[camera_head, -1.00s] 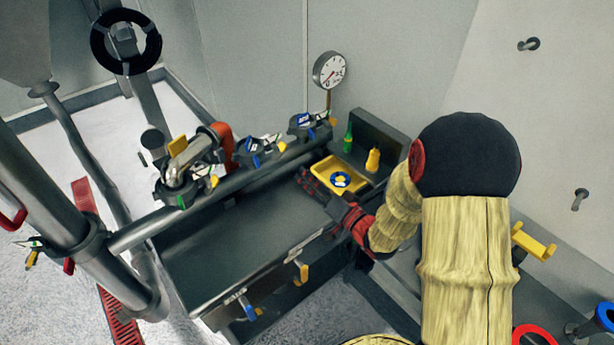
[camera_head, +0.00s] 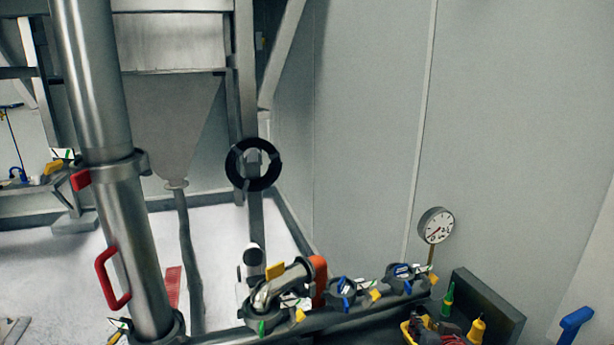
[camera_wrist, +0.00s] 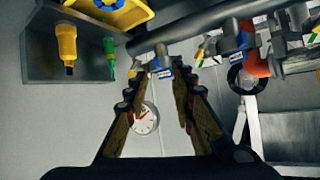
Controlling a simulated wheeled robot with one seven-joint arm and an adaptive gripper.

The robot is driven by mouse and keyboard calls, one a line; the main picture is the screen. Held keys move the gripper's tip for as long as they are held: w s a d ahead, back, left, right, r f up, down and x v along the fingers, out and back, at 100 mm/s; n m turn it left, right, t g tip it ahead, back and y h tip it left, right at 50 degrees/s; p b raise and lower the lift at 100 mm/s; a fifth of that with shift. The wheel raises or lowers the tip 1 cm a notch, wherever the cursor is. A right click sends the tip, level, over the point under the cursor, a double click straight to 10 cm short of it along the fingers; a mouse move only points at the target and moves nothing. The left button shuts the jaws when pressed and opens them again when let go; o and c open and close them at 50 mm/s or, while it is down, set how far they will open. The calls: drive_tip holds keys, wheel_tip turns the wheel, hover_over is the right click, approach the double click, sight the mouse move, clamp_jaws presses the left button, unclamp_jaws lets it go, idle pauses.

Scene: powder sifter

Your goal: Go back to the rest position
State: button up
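My gripper (camera_wrist: 158,78) shows in the wrist view with its two fingers apart and nothing between the tips. The rest of my arm is out of that view. The wrist view appears upside down, with the yellow tray (camera_wrist: 125,18) at its top and the round gauge (camera_wrist: 146,118) behind the fingers.
A pipe with several clamps (camera_head: 345,292) runs close by the gripper. The gauge (camera_head: 435,226) rises behind. A large vertical pipe (camera_head: 125,220) with red handles stands at left.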

drive_tip(key=s+a+r+n+g, duration=0.1)
drive_tip(key=s+a+r+g, duration=0.1)
drive_tip(key=s, duration=1)
drive_tip(key=s+a+r+n+g+y, duration=0.1)
drive_tip(key=s+a+g, duration=0.3)
drive_tip(key=s, duration=0.8)
drive_tip(key=shift+s+a+r+n, duration=0.15)
drive_tip(key=shift+a+r+n, duration=0.35)
drive_tip(key=shift+a, duration=0.65)
